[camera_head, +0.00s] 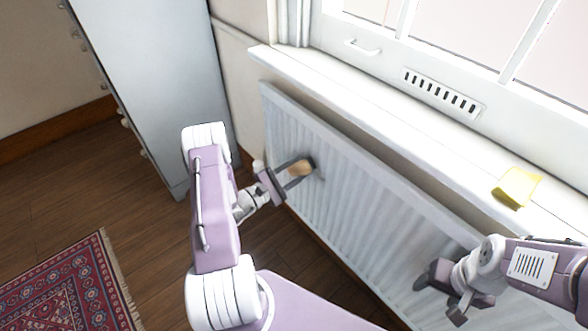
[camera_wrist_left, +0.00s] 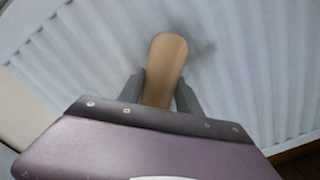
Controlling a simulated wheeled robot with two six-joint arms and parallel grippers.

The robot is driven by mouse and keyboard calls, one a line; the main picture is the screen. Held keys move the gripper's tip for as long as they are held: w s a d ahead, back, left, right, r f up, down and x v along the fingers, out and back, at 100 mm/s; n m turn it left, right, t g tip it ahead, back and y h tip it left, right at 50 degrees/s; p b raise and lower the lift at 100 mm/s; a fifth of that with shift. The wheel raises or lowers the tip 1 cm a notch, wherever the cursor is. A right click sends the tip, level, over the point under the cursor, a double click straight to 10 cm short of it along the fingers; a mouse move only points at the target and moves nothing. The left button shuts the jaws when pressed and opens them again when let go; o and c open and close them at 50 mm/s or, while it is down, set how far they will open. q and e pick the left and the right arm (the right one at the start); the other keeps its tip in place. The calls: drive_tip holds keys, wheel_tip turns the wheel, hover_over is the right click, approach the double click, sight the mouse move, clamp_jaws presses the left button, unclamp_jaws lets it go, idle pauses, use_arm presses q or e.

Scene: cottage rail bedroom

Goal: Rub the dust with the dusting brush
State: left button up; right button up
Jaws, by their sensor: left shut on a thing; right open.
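My left gripper (camera_head: 296,174) is shut on the tan handle of the dusting brush (camera_head: 301,168) in front of the white radiator (camera_head: 335,185). In the left wrist view the brush (camera_wrist_left: 166,62) stands out between the two grey fingers, with its rounded end toward the radiator (camera_wrist_left: 255,60). I cannot make out bristles, nor tell whether the brush touches the panel. A grey dust smudge (camera_wrist_left: 203,47) shows on the radiator just beside the brush's end. My right gripper (camera_head: 437,291) is open and empty near the radiator's lower right.
A white window sill (camera_head: 400,150) juts out above the radiator, with a yellow cloth-like item (camera_head: 516,187) on it. A tall pale cabinet (camera_head: 160,80) stands at the left. A red patterned rug (camera_head: 65,290) lies on the wooden floor.

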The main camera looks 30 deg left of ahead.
sight(302, 171)
use_arm(q)
drive_tip(key=shift+s+d, duration=0.3)
drive_tip(key=shift+d, duration=0.35)
drive_tip(key=shift+s+d, duration=0.3)
drive_tip(key=shift+d, duration=0.35)
drive_tip(key=shift+s+d+p, duration=0.3)
drive_tip(key=shift+s+d, duration=0.15)
drive_tip(key=shift+d, duration=0.65)
drive_tip(key=shift+s+d+p, duration=0.35)
drive_tip(key=shift+s+d, duration=0.05)
drive_tip(key=shift+d, duration=0.65)
drive_tip(key=shift+s+d+p, duration=0.3)
drive_tip(key=shift+s+d, duration=0.15)
drive_tip(key=shift+d, duration=0.65)
drive_tip(key=shift+w+r+p, duration=0.1)
drive_tip(key=shift+r+p, duration=0.85)
drive_tip(key=shift+r, duration=0.05)
drive_tip(key=shift+f, duration=0.1)
drive_tip(key=shift+w+a, duration=0.35)
drive_tip(key=shift+a, duration=0.5)
drive_tip(key=shift+w+a, duration=0.3)
drive_tip(key=shift+a, duration=0.55)
